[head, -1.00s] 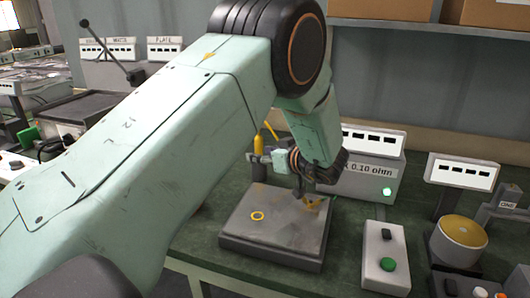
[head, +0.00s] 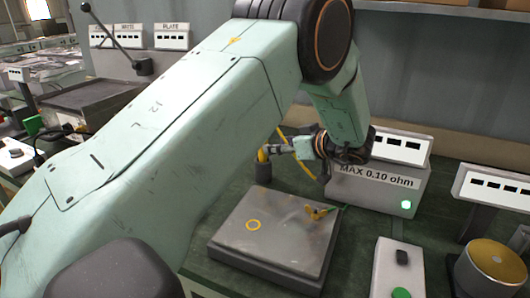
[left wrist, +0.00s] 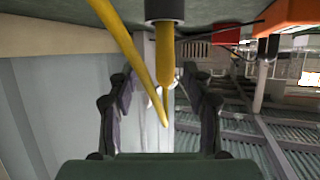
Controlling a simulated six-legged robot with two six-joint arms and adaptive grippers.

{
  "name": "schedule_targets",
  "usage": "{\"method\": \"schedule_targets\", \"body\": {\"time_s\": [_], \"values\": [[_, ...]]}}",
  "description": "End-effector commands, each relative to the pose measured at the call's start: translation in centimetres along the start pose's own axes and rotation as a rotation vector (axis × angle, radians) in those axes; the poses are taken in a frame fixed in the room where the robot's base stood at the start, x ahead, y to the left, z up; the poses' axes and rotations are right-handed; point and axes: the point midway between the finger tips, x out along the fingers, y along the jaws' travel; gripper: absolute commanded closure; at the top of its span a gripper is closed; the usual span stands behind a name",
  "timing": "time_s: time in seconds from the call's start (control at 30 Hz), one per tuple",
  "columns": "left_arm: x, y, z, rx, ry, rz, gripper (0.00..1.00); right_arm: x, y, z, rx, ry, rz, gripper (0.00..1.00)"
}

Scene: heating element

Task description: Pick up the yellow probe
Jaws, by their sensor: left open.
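The yellow probe (head: 262,154) stands upright in a dark round holder (head: 263,173) behind the grey plate. My left gripper (head: 274,150) is open, its fingers pointing left at the probe's upper part. In the left wrist view the picture is upside down: the probe (left wrist: 165,55) hangs from its grey holder (left wrist: 165,10), in line with the gap between my spread fingers (left wrist: 160,88). Whether it is fully between the fingertips I cannot tell. A slanting yellow strand, probably a cable (left wrist: 130,60), crosses the same gap. My right gripper is not in view.
A button box (head: 400,262) stands at the right.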

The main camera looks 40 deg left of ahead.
Motion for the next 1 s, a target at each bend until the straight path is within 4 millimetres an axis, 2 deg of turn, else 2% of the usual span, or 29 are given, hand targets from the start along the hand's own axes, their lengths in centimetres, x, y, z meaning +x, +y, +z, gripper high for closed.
{"method": "schedule_targets", "body": {"time_s": [0.5,0.8,1.0], "values": [[6.4,-0.6,0.2,0.0,-0.001,-0.001,0.5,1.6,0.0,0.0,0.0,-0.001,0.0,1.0],[6.7,-0.3,0.1,0.0,0.001,0.001,0.5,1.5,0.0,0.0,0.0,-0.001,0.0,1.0],[6.7,-0.3,0.1,0.001,0.0,0.0,0.67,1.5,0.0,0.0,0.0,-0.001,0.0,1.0]]}}
